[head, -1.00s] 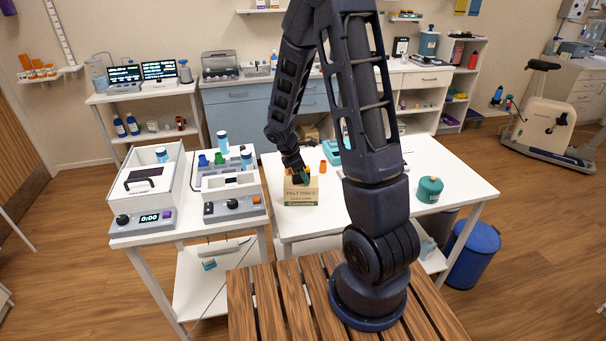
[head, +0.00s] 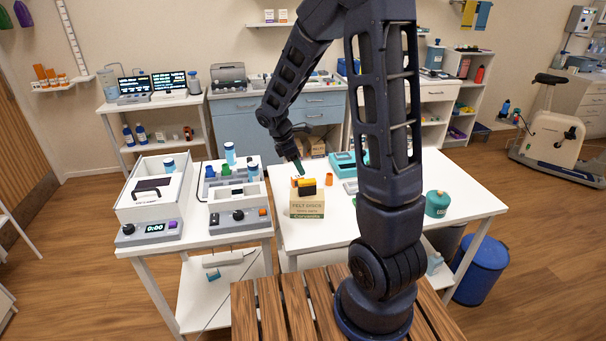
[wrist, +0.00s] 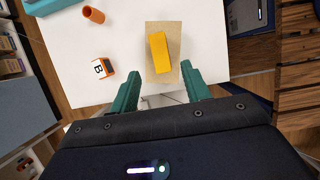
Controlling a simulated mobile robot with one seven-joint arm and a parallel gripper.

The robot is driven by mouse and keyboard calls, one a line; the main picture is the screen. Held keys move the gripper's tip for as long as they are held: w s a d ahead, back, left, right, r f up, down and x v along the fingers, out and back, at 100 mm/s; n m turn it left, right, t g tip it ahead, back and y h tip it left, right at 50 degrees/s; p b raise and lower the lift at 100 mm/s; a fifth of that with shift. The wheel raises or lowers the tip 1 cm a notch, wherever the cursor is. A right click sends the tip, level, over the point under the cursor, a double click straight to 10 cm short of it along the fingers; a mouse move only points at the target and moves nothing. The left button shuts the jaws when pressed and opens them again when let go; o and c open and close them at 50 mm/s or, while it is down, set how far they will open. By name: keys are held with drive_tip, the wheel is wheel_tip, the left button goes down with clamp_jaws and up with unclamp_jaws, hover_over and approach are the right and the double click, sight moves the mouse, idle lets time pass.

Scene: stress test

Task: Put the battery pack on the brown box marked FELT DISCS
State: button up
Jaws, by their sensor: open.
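The battery pack (head: 307,187), a yellow block with a dark part, lies on top of the brown box marked FELT DISCS (head: 307,209) on the white table. In the wrist view the yellow pack (wrist: 159,52) lies within the top face of the box (wrist: 151,73), apart from my fingers. My gripper (head: 298,168) is just above and behind the pack in the head view. Its two green fingers are spread and empty in the wrist view (wrist: 160,84).
An orange cup (head: 329,179) and a small orange-and-white block marked B (wrist: 103,68) stand near the box. A teal device (head: 344,163) is behind, a green canister (head: 437,204) at right. Lab devices (head: 237,204) stand on the left table. The front right tabletop is mostly clear.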

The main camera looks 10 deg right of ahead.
drive_tip(key=s+d+r+m+t+y, duration=0.2)
drive_tip(key=s+d+r+m, duration=0.3)
drive_tip(key=s+r+m, duration=0.4)
drive_tip(key=s+d+r+m+t+y, duration=0.2)
drive_tip(key=s+d+r+m, duration=0.2)
drive_tip(key=s+r+m, duration=0.5)
drive_tip(key=shift+s+d+r+t, duration=0.35)
drive_tip(key=shift+s+r, duration=0.4)
drive_tip(key=shift+s, duration=1.3)
